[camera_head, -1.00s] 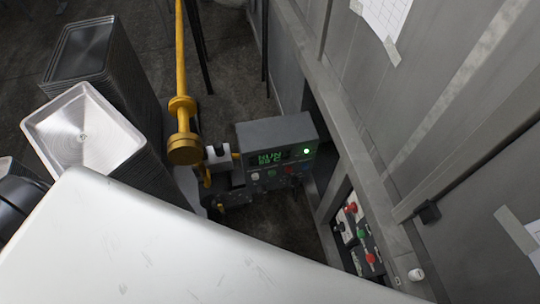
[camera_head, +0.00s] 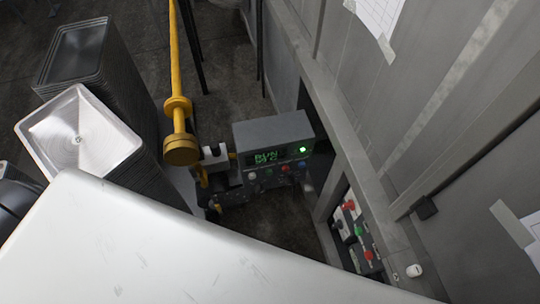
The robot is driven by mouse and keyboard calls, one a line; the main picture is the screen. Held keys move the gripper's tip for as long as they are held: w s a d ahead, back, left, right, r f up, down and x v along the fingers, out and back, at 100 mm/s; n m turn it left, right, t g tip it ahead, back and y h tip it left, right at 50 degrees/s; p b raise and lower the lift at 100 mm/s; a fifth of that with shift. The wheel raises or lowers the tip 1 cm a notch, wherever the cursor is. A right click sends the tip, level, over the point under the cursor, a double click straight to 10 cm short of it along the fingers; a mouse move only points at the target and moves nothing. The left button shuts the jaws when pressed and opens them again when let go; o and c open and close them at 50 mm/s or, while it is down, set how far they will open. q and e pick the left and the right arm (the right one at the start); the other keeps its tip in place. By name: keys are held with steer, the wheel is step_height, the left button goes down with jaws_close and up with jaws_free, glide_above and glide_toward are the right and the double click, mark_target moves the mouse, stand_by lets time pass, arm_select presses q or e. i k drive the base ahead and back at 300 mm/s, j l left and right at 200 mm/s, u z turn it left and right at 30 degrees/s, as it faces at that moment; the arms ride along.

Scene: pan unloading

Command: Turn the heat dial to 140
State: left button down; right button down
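A grey control box (camera_head: 272,130) stands in the middle of the head view. Its dark front has a green lit display (camera_head: 266,157) with two short lines, too blurred to read surely, and a green lamp (camera_head: 302,149). A row of small coloured knobs or buttons (camera_head: 285,168) sits under the display. I cannot tell which of them is the heat dial, or its setting. Neither of my grippers can be made out. A large white surface, likely part of my own body, covers the lower left and hides what is behind it.
A yellow post (camera_head: 176,70) with a round end stands left of the box. Stacked metal pans (camera_head: 80,135) stand farther left. A second panel with red and green buttons (camera_head: 358,232) is set in the grey wall (camera_head: 450,120) at right. Dark floor shows behind the box.

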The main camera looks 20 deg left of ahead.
mark_target(289, 181)
steer(key=k+j+z, duration=0.1)
steer(key=z, duration=0.25)
steer(key=k+j+z, duration=0.1)
steer(key=j+z, duration=0.25)
steer(key=k+z, duration=0.1)
steer(key=z, duration=0.3)
